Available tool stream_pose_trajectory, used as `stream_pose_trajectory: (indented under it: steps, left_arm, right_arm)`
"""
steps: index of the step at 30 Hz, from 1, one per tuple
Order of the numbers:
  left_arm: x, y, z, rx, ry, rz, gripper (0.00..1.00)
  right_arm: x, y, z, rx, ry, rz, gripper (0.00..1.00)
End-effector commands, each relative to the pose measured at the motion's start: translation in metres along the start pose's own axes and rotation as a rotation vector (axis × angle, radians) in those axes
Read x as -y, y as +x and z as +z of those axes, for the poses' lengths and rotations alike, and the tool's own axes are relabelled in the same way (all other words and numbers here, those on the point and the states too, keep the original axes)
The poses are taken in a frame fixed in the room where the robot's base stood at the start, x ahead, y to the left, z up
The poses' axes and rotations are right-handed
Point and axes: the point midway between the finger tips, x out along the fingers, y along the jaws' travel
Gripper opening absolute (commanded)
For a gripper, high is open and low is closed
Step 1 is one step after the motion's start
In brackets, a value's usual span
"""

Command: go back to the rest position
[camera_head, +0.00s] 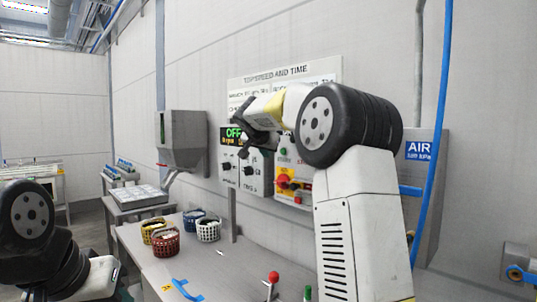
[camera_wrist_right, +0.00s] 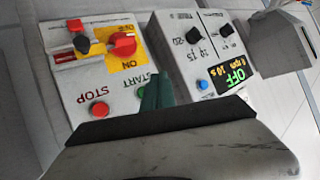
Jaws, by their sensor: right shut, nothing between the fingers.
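My right gripper (camera_head: 243,146) is raised in front of the control boxes on the wall, with its arm bent over from the right. In the right wrist view its green fingertips (camera_wrist_right: 157,92) are together and empty, in front of the START button area of the switch box (camera_wrist_right: 75,85). That box also shows in the head view (camera_head: 306,186). It has a red rotary knob (camera_wrist_right: 122,44) on yellow and a red STOP button (camera_wrist_right: 99,110).
A display box (camera_wrist_right: 222,40) reads OFF, with dark knobs. A grey dispenser (camera_head: 182,140) hangs left of it. Several baskets (camera_head: 166,243) stand on the bench (camera_head: 150,268). A red-topped lever (camera_head: 273,278) stands at the front. A blue hose (camera_head: 437,130) runs down the right.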

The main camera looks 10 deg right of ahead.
Motion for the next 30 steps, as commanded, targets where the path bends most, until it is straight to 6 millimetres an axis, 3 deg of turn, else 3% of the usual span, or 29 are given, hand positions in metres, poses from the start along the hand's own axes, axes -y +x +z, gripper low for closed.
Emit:
stream_pose_trajectory:
  steps: [5, 8, 14, 21, 27, 30]
  left_arm:
    - [0.000, 0.000, 0.000, 0.000, 0.000, 0.000, 0.36]
    - [0.000, 0.000, 0.000, 0.000, 0.000, 0.000, 0.36]
    - [0.000, 0.000, 0.000, 0.000, 0.000, 0.000, 0.36]
    - [0.000, 0.000, 0.000, 0.000, 0.000, 0.000, 0.36]
    - [0.000, 0.000, 0.000, 0.000, 0.000, 0.000, 0.36]
    - [0.000, 0.000, 0.000, 0.000, 0.000, 0.000, 0.36]
  right_arm:
    - [-0.014, -0.017, 0.009, 0.036, -0.026, -0.003, 0.00]
    - [-0.037, -0.046, 0.030, 0.102, -0.074, -0.012, 0.00]
    - [-0.096, -0.124, 0.109, 0.286, -0.206, -0.075, 0.00]
    - [-0.155, -0.215, 0.229, 0.475, -0.341, -0.219, 0.00]
    - [-0.183, -0.266, 0.313, 0.567, -0.414, -0.344, 0.00]
    - [-0.188, -0.278, 0.337, 0.588, -0.431, -0.381, 0.00]
